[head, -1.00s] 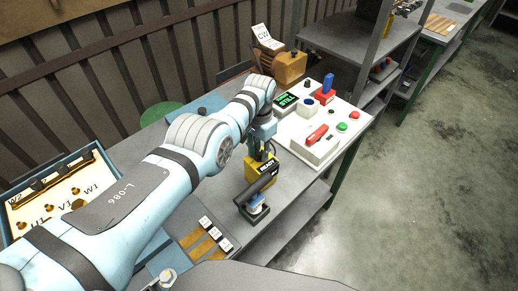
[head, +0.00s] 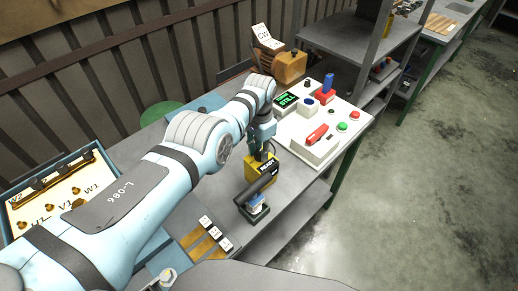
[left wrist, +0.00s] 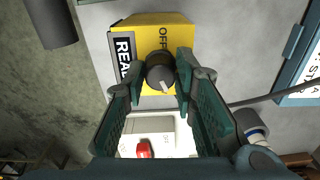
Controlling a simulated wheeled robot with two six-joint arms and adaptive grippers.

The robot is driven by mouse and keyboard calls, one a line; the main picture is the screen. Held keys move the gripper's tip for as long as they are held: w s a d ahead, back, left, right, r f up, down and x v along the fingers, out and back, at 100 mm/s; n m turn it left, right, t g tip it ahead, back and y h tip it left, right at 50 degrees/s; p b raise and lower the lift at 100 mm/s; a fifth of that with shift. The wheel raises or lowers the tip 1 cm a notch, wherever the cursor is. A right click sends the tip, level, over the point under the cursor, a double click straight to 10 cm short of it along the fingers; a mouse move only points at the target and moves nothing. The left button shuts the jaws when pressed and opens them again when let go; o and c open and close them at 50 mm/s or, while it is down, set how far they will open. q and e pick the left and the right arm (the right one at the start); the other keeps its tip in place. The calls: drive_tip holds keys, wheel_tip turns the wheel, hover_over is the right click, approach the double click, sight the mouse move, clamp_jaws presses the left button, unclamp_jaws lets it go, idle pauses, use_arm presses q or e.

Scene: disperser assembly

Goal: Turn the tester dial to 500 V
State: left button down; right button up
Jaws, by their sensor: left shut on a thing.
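The dark round dial (left wrist: 158,72) has a pale pointer mark. My left gripper (left wrist: 161,76) is shut on the dial, one green finger on each side. In the head view the left gripper (head: 262,152) reaches down to the tester and hides the dial. The dial's scale is mostly hidden. My right gripper is not in view.
A tray (head: 60,190) of brass parts lies at left.

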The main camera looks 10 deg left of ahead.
sight(260, 152)
use_arm(q)
drive_tip(key=c, duration=1.3)
unclamp_jaws()
drive_tip(key=shift+r, duration=0.1)
drive_tip(key=shift+w+r, duration=0.1)
drive_tip(key=shift+r, duration=0.45)
wheel_tip(260, 152, up, 11)
drive_tip(key=shift+f, duration=0.1)
